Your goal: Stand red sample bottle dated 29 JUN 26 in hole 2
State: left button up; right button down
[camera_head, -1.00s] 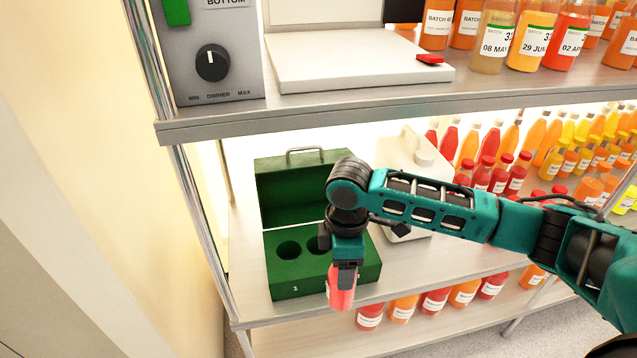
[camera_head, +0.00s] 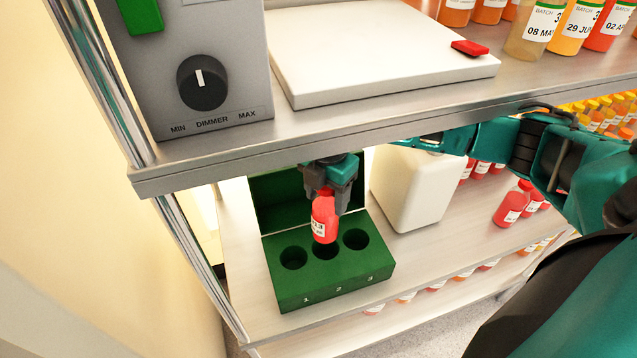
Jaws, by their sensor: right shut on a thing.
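A red sample bottle (camera_head: 324,218) with a white label hangs in my right gripper (camera_head: 328,195), which is shut on it near its top. The label's date is too small to read. The bottle is close to upright, tilted slightly. Its lower end overlaps hole 2 (camera_head: 325,251), the middle hole of the green box (camera_head: 335,285); I cannot tell whether it has entered the hole. Holes 1 (camera_head: 293,258) and 3 (camera_head: 355,239) look empty. My left gripper is not in view.
The upper shelf edge (camera_head: 300,158) hangs just above and in front of my right gripper. A white jug (camera_head: 411,187) stands right of the box. Red bottles (camera_head: 512,205) stand farther right. A dimmer box (camera_head: 200,60) and a white plate (camera_head: 380,55) are on the upper shelf.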

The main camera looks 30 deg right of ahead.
jog(key=shift+s+f, duration=0.2)
jog(key=shift+f, duration=1)
notch_tip(320, 180, down, 2)
jog(key=b, duration=0.2)
jog(key=shift+b, duration=0.3)
jog(key=shift+r, duration=0.1)
jog(key=shift+r+p, duration=0.1)
jog(key=shift+p, duration=0.6)
pick_arm(q)
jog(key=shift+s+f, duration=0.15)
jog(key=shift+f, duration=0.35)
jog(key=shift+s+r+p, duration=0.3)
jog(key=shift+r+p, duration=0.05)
jog(key=shift+p, duration=0.25)
